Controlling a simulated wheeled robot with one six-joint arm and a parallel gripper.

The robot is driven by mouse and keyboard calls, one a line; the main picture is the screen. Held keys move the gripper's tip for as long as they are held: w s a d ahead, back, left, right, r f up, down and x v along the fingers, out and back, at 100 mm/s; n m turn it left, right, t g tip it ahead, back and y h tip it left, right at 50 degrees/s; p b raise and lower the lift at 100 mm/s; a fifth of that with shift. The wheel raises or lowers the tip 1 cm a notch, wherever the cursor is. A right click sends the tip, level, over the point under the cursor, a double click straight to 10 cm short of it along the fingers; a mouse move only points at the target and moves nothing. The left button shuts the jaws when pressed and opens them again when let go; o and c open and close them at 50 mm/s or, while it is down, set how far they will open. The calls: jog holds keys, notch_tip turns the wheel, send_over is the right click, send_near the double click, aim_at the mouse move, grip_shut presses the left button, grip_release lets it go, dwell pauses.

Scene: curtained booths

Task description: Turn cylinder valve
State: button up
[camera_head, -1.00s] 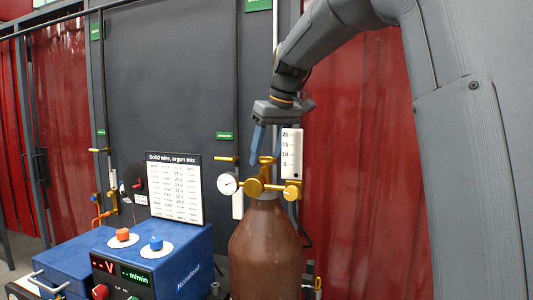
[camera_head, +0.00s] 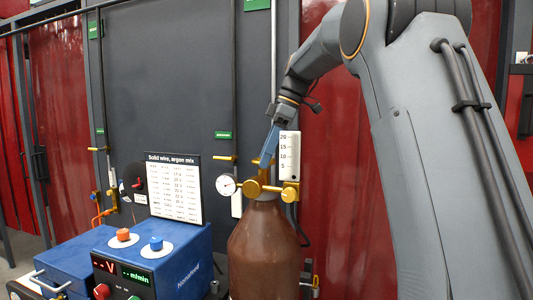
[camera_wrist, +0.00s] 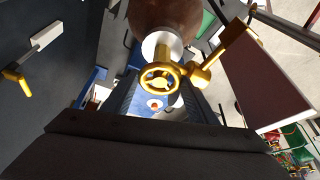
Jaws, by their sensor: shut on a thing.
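The brown gas cylinder (camera_head: 265,250) stands upright in the middle of the head view, with a brass valve and regulator (camera_head: 254,188) on top. In the wrist view the round gold handwheel (camera_wrist: 160,84) shows just in front of the white collar, with the brown cylinder (camera_wrist: 160,14) behind it. My gripper (camera_head: 266,158) comes down onto the valve top from above; its blue fingers are shut on the handwheel, one on each side of it. In the head view the handwheel is mostly hidden behind the finger.
A white dial gauge (camera_head: 226,185) sits left of the valve, and a white flow scale (camera_head: 289,157) stands close on the right. A blue welder (camera_head: 180,265) with a settings chart (camera_head: 173,188) is at lower left. Red curtains (camera_head: 325,100) hang behind.

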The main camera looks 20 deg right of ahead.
jog(key=n+g, duration=0.2)
jog(key=n, duration=0.2)
jog(key=shift+w+n, duration=0.15)
jog(key=shift+n, duration=0.25)
dwell(0.4)
jog(key=o, duration=1.1)
jog(key=shift+b+v, duration=0.65)
jog(key=shift+v, duration=3.25)
